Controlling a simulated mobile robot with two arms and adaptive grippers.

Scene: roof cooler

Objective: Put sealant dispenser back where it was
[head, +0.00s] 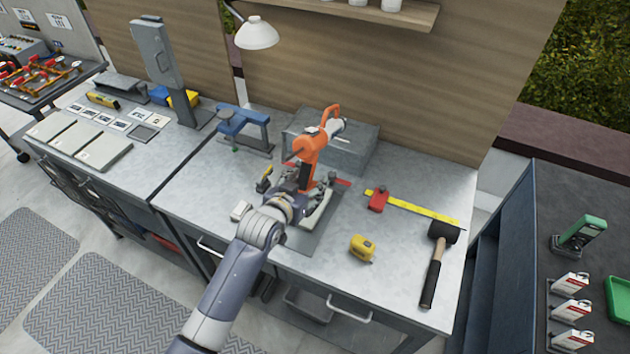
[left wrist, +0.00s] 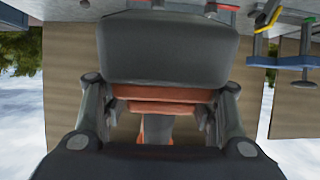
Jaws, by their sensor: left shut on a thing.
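The orange sealant dispenser (head: 311,148) is upright above the middle of the workbench, its pale tube pointing to the back right. My left gripper (head: 307,188) is shut on its lower part. In the left wrist view, orange parts of the dispenser (left wrist: 160,107) show between the two fingers (left wrist: 158,125), with a large dark grey block (left wrist: 168,48) in front of them. The grey box (head: 358,155) stands behind the dispenser, partly hidden by it. I cannot tell whether the dispenser touches the dark mat (head: 298,238) below. My right gripper is not in view.
On the bench (head: 415,290) lie a yellow tape measure (head: 362,248), a black-headed mallet (head: 436,262) and a yellow ruler (head: 425,211) with a red piece. A blue clamp-like tool (head: 243,124) is at the back left. A lamp (head: 257,33) hangs above the back edge.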

